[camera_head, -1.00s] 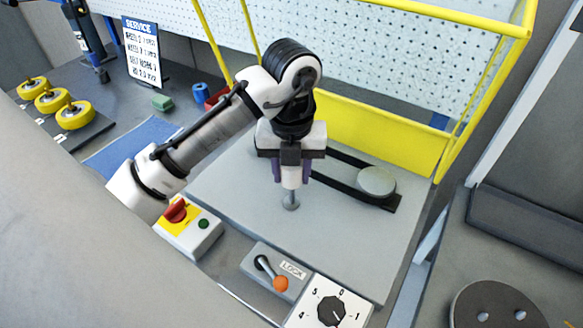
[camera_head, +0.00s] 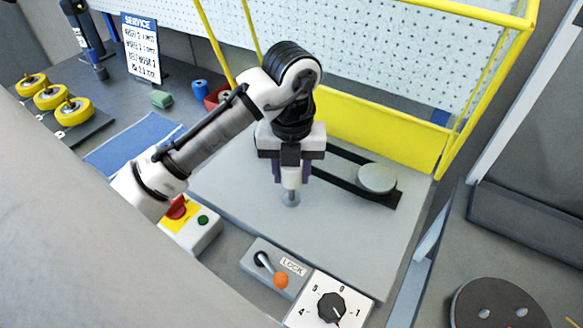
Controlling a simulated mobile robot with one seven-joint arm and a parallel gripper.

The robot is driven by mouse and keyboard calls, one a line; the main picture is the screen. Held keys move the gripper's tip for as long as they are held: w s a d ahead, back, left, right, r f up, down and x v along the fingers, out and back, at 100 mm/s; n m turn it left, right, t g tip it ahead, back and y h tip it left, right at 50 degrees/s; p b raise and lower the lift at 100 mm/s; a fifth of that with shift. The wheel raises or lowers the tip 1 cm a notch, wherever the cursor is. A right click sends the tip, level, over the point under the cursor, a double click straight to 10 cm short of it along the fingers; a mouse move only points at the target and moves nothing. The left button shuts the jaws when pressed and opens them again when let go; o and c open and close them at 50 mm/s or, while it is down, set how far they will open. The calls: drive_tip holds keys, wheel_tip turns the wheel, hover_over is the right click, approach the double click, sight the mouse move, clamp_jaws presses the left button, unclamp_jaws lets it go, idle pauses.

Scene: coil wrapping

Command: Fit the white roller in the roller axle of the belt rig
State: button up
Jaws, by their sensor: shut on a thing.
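My gripper (camera_head: 290,172) points straight down over the belt rig and is shut on the white roller (camera_head: 291,180). Only the lower part of the roller shows below the dark fingers. Just beneath it, a small grey round-footed piece (camera_head: 291,199), seemingly the roller axle, stands on the rig's grey plate (camera_head: 340,232). I cannot tell whether the roller touches it or sits on it. A black belt (camera_head: 335,165) runs from behind my gripper to a grey pulley (camera_head: 377,178) at the right. The belt's left end is hidden by my gripper.
A yellow guard frame (camera_head: 385,130) is raised behind the plate. In front stand a red-knob switch box (camera_head: 190,228), a lock lever with an orange knob (camera_head: 281,280) and a dial box (camera_head: 330,305). Yellow wheels (camera_head: 50,96) and a blue mat (camera_head: 130,145) lie left.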

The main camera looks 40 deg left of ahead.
sight(291, 200)
drive_tip(key=shift+f+b, duration=1.85)
drive_tip(key=shift+f, duration=1.05)
drive_tip(key=o, duration=1.1)
drive_tip(key=shift+r, duration=0.1)
wheel_tip(291, 200, up, 14)
drive_tip(key=shift+s+f, duration=0.1)
drive_tip(key=shift+f, duration=0.1)
